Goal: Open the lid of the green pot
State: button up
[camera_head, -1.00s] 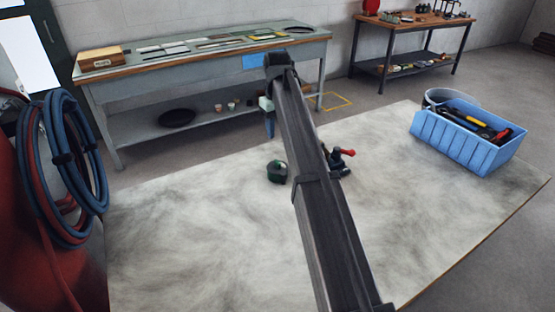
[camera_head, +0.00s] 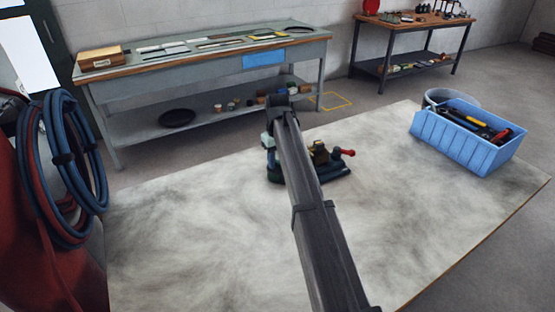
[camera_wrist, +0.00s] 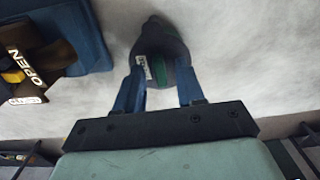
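The small dark green pot (camera_wrist: 160,58) stands on the pale mottled tabletop. In the wrist view it has a narrower, rounded dark top, a green stripe and a small white label. In the head view my arm and gripper hide most of it, and only a dark green edge (camera_head: 273,178) shows. My gripper (camera_wrist: 159,92) has two blue fingers spread apart, with the lower part of the pot in the picture between or just beyond their tips. Contact cannot be told. In the head view my gripper (camera_head: 271,160) is low over the pot.
Close to the pot's right is a blue-based fitting with a red handle (camera_head: 344,153). In the wrist view its brown plate (camera_wrist: 38,56) reads "OPEN". A blue tool crate (camera_head: 460,145) stands at the table's right corner. The table's front and left are clear.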

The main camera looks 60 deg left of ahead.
jog(key=shift+c, duration=0.4)
grip_shut()
